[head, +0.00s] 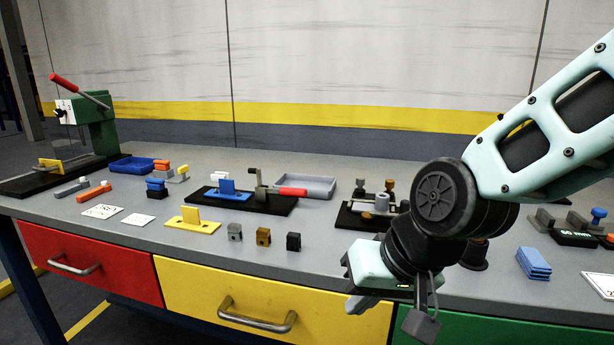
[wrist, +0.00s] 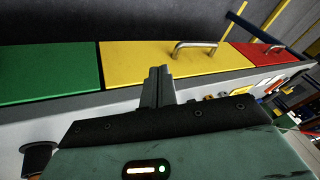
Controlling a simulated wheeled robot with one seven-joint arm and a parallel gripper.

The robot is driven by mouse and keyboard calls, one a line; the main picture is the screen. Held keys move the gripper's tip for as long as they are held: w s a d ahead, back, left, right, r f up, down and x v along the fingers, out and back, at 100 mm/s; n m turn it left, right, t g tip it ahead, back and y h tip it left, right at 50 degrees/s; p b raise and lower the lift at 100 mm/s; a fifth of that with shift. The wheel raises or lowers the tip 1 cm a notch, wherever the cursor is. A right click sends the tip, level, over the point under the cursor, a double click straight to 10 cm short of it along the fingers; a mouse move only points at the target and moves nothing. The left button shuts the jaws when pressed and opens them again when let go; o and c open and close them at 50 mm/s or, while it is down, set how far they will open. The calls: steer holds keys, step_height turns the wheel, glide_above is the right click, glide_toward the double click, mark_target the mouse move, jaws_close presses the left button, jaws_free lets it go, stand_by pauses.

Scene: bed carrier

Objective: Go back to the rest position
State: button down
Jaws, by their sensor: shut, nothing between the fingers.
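My gripper (head: 362,302) is in front of the workbench's front edge, near the border of the yellow drawer (head: 250,300) and the green drawer (head: 480,328). In the wrist view the two fingers of my gripper (wrist: 158,72) are together with nothing between them. They show in front of the yellow drawer (wrist: 150,68), close to its border with the green drawer (wrist: 50,72). My arm comes in from the right side of the head view and hides part of the bench.
The grey bench (head: 215,243) carries several small fixtures and blocks. A black fixture with a red handle (head: 292,191), a grey tray (head: 306,185) and a blue tray (head: 131,164) stand left of my arm. Blue plates (head: 534,263) lie right. A drawer handle (head: 257,318) sticks out below.

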steer(key=s+d+f+n+g+h+b, duration=0.1)
steer(key=s+d+f+n+g+h, duration=0.15)
steer(key=s, duration=0.45)
steer(key=s+d+f+n+g+h+b, duration=0.1)
steer(key=s+d+f+n, duration=0.2)
steer(key=s, duration=0.4)
step_height(320, 180, up, 17)
steer(key=d+p, duration=0.1)
steer(key=p, duration=1.6)
steer(key=shift+d+r, duration=0.15)
steer(key=shift+w, duration=0.1)
